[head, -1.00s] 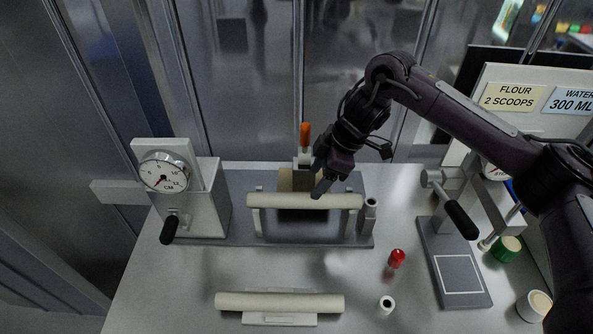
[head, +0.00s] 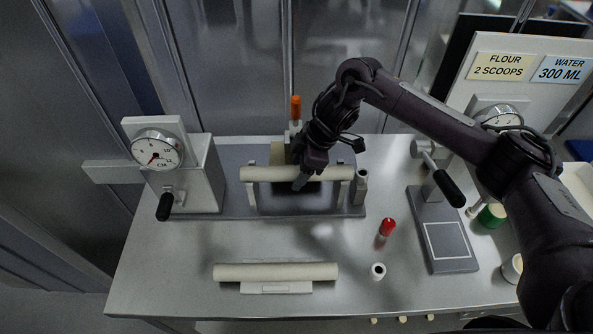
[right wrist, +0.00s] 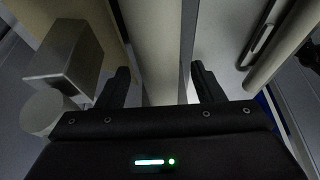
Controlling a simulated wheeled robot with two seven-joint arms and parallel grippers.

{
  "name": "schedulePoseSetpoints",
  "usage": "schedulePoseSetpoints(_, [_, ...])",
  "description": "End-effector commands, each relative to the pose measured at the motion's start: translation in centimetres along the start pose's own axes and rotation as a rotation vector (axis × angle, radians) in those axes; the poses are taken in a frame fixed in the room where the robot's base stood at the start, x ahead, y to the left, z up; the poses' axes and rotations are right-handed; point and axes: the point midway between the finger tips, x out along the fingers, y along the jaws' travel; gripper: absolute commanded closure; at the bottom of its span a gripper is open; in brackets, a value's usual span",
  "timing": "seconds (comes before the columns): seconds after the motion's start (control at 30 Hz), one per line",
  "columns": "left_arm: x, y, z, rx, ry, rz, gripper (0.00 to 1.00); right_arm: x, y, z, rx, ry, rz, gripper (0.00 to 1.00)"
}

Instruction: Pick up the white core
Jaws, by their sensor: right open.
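My right gripper (head: 301,181) is open at the middle of a long cream-white roller (head: 262,174) that lies across the grey machine at the back. In the right wrist view, the pale roller (right wrist: 151,35) runs between the two spread fingers; I cannot tell whether they touch it. A small hollow white cylinder (head: 378,271) stands upright at the front of the table. A second long pale roller (head: 275,272) rests on a low holder there. I cannot tell which of these is called the white core. My left gripper is not in view.
A red piece (head: 386,228) stands near the small white cylinder. A dial box with a black-handled crank (head: 164,207) is left of the machine. A lever press (head: 446,240) stands at right, beside a green-sided container (head: 492,215).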

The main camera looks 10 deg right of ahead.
Motion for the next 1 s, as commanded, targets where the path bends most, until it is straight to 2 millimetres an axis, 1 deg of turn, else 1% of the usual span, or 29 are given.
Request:
schedulePoseSetpoints(0.03, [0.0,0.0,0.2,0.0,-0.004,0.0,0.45,0.0,0.0,0.0,0.0,0.0,0.0,0.39])
schedulePoseSetpoints(0.07, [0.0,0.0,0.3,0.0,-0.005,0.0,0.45,0.0,0.0,0.0,0.0,0.0,0.0,0.42])
schedulePoseSetpoints(0.23, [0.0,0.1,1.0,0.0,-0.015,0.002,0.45,0.0,0.0,0.0,0.0,0.0,0.0,0.64])
schedulePoseSetpoints(0.4, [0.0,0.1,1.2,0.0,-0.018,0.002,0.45,0.0,0.0,0.0,0.0,0.0,0.0,0.86])
schedulePoseSetpoints(0.47, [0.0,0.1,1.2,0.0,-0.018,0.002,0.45,0.0,0.0,0.0,0.0,0.001,0.0,0.93])
schedulePoseSetpoints(0.77, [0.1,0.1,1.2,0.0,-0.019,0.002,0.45,-0.3,0.1,-0.1,-0.001,0.002,0.002,0.93])
schedulePoseSetpoints(0.87, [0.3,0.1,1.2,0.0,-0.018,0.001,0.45,-0.8,0.1,-0.4,-0.001,0.003,0.002,0.93])
schedulePoseSetpoints(1.0, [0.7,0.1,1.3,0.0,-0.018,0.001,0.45,-2.3,0.1,-1.1,-0.004,0.004,0.003,0.93])
